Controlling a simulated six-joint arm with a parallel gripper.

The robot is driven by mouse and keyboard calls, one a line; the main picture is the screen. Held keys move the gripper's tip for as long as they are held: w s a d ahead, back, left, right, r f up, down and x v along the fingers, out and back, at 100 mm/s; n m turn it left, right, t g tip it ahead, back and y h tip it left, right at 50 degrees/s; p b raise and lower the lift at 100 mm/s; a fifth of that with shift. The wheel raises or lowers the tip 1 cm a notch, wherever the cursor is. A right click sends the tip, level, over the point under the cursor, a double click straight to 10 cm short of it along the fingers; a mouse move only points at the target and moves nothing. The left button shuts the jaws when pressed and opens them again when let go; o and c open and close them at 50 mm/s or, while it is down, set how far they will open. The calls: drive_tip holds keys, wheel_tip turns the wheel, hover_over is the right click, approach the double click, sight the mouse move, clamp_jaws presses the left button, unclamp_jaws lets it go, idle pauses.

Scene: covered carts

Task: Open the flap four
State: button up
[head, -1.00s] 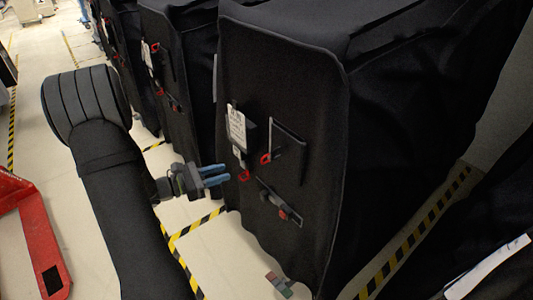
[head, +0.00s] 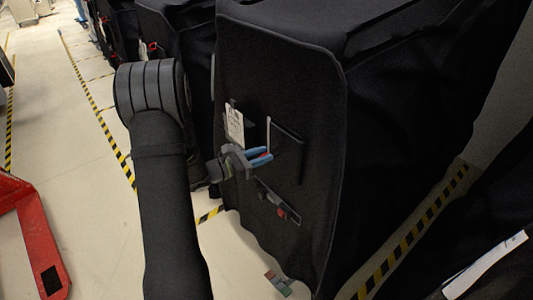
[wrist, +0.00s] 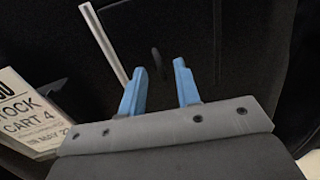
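The nearest cart wears a black cover (head: 320,90). A dark square flap (head: 287,152) hangs on its front, with a pale strip along its left edge. The red tab seen there earlier is mostly hidden behind my fingers. A white label (head: 235,127) sits to the left; in the wrist view this label (wrist: 28,112) reads "STOCK CART 4" in part. My gripper (head: 268,156) is at the flap's lower left. In the wrist view my blue fingertips (wrist: 158,78) are apart with nothing clear between them, facing the dark fabric. I cannot tell whether they touch it.
A lower pocket with a red tab (head: 282,213) is below the gripper. More covered carts (head: 180,45) stand behind to the left. A red pallet jack (head: 35,235) is at the left edge. Open floor with yellow-black tape lies between.

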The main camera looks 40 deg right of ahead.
drive_tip(key=shift+s+d, duration=0.2)
drive_tip(key=shift+d, duration=0.8)
clamp_jaws()
